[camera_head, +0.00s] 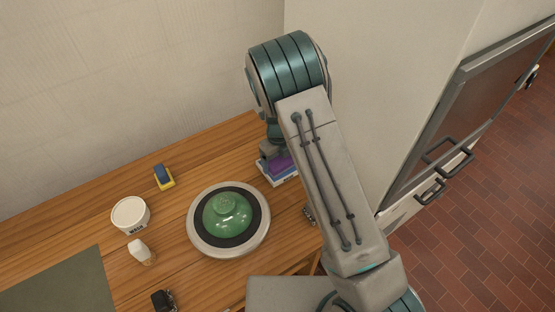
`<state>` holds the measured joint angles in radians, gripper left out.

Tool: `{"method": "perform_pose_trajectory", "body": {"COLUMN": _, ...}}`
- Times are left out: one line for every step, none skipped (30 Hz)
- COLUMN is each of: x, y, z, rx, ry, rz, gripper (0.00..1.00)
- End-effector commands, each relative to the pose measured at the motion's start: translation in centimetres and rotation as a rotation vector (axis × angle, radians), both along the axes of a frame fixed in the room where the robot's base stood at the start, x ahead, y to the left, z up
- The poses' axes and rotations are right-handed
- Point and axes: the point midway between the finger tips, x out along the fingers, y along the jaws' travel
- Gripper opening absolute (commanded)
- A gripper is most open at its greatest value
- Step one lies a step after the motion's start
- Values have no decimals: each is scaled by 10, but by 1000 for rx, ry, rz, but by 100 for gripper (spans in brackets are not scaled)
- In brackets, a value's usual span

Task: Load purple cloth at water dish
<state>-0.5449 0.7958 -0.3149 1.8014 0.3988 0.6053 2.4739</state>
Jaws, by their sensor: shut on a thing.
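A purple cloth (281,163) shows at the back right of the wooden table, just beside the end of my arm. My gripper (271,157) is there, pointing down and shut on the purple cloth; my arm hides part of both. A low white and blue labelled holder (284,178) lies directly under the cloth. I cannot tell whether the cloth touches it. A round white tub (130,213) with a small dark label stands at the left of the table, apart from my gripper.
A round wheel (199,238) with a dark ring bears a green domed piece (228,211) mid-table. A blue and yellow sponge (164,177), a small white object (140,251), a dark object (163,300) and a green mat (62,284) lie around it. A wall stands behind.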

Motion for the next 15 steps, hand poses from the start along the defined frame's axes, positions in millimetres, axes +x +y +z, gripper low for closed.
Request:
{"method": "perform_pose_trajectory", "body": {"x": -1, "y": 0, "z": -2, "rx": -1, "ry": 3, "rz": 0, "gripper": 63}}
{"method": "perform_pose_trajectory", "body": {"x": -1, "y": 0, "z": -2, "rx": -1, "ry": 3, "rz": 0, "gripper": 63}}
{"method": "perform_pose_trajectory", "body": {"x": -1, "y": 0, "z": -1, "rx": -1, "ry": 3, "rz": 0, "gripper": 63}}
{"method": "perform_pose_trajectory", "body": {"x": -1, "y": 0, "z": 0, "rx": -1, "ry": 3, "rz": 0, "gripper": 63}}
{"method": "perform_pose_trajectory", "body": {"x": -1, "y": 0, "z": 1, "rx": -1, "ry": 3, "rz": 0, "gripper": 63}}
{"method": "perform_pose_trajectory", "body": {"x": -1, "y": 0, "z": 4, "rx": -1, "ry": 3, "rz": 0, "gripper": 63}}
{"method": "perform_pose_trajectory", "body": {"x": -1, "y": 0, "z": 6, "rx": -1, "ry": 3, "rz": 0, "gripper": 63}}
{"method": "perform_pose_trajectory", "body": {"x": -1, "y": 0, "z": 8, "rx": -1, "ry": 3, "rz": 0, "gripper": 63}}
{"method": "perform_pose_trajectory", "body": {"x": -1, "y": 0, "z": 12, "rx": -1, "ry": 3, "rz": 0, "gripper": 63}}
{"method": "perform_pose_trajectory", "body": {"x": -1, "y": 0, "z": 15, "rx": -1, "ry": 2, "rz": 0, "gripper": 63}}
{"method": "perform_pose_trajectory", "body": {"x": -1, "y": 0, "z": 17, "rx": -1, "ry": 2, "rz": 0, "gripper": 63}}
{"method": "perform_pose_trajectory", "body": {"x": -1, "y": 0, "z": 21, "rx": -1, "ry": 2, "rz": 0, "gripper": 63}}
{"method": "perform_pose_trajectory", "body": {"x": -1, "y": -1, "z": 23, "rx": -1, "ry": 2, "rz": -1, "gripper": 63}}
{"method": "perform_pose_trajectory", "body": {"x": -1, "y": -1, "z": 26, "rx": -1, "ry": 2, "rz": -1, "gripper": 63}}
{"method": "perform_pose_trajectory", "body": {"x": 0, "y": -1, "z": 29, "rx": -1, "ry": 2, "rz": -1, "gripper": 63}}
